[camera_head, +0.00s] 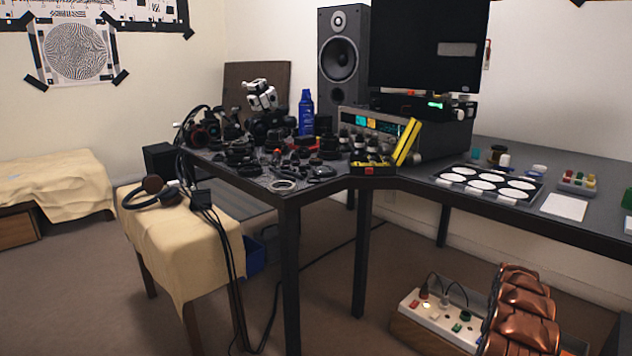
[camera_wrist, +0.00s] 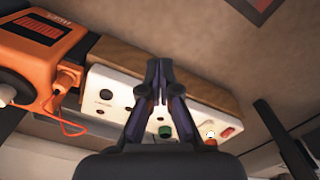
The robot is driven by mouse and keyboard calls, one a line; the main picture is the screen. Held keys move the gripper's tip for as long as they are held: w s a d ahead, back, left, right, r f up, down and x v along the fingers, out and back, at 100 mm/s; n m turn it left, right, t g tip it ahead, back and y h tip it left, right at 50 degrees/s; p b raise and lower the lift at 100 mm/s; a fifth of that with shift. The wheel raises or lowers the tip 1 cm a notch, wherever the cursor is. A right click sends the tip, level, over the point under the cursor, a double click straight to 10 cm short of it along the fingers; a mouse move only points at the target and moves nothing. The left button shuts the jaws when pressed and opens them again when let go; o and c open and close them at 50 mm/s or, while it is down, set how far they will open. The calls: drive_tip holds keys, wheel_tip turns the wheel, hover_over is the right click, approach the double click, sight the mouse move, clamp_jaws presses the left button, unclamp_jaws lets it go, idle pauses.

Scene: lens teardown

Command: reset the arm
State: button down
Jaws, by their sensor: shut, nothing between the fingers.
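My gripper (camera_wrist: 159,66) shows in the wrist view, its two dark fingers close together and shut with nothing between them. Past the fingertips is a white socket panel (camera_wrist: 112,92) on a wooden box, with a green knob and red switches. The fingers cover part of the panel, and I cannot tell how far they are from it. The panel also shows in the head view (camera_head: 436,316) low at the right. I cannot make out my gripper in the head view.
An orange device (camera_wrist: 45,45) with a cable lies left of the panel. A cluttered dark desk (camera_head: 290,200), a cloth-covered table (camera_head: 190,235) and a speaker (camera_head: 342,60) stand farther off. A ribbed copper-coloured shape is at lower right. The carpet at left is clear.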

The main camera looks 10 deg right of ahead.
drive_tip(key=s+a+r+n+p, duration=0.1)
drive_tip(key=s+a+r+p, duration=0.1)
drive_tip(key=a+r+p, duration=1)
drive_tip(key=s+a+r+n+y+p, duration=0.15)
drive_tip(key=a+r, duration=0.65)
drive_tip(key=r, duration=0.9)
drive_tip(key=s+a+r+n+p, duration=0.1)
drive_tip(key=s+a+r+p, duration=0.35)
drive_tip(key=a+r, duration=0.8)
drive_tip(key=s+a+r+g+p, duration=0.1)
drive_tip(key=s+a+r+p, duration=0.2)
drive_tip(key=s+r+p, duration=0.45)
drive_tip(key=s+a+r+p, duration=0.4)
drive_tip(key=s+r, duration=0.1)
drive_tip(key=r, duration=0.6)
drive_tip(key=s+a+r+p, duration=0.1)
drive_tip(key=s+r+p, duration=0.2)
drive_tip(key=s, duration=0.3)
drive_tip(key=s+a+r+n+h+p, duration=0.1)
drive_tip(key=s+r+p, duration=0.2)
drive_tip(key=s, duration=0.3)
drive_tip(key=s+a+r+p, duration=0.1)
drive_tip(key=s+r+p, duration=0.2)
drive_tip(key=s, duration=0.3)
drive_tip(key=shift+s+a+r+g+p, duration=0.3)
drive_tip(key=shift+a+r+g+p, duration=0.1)
drive_tip(key=shift+p, duration=0.4)
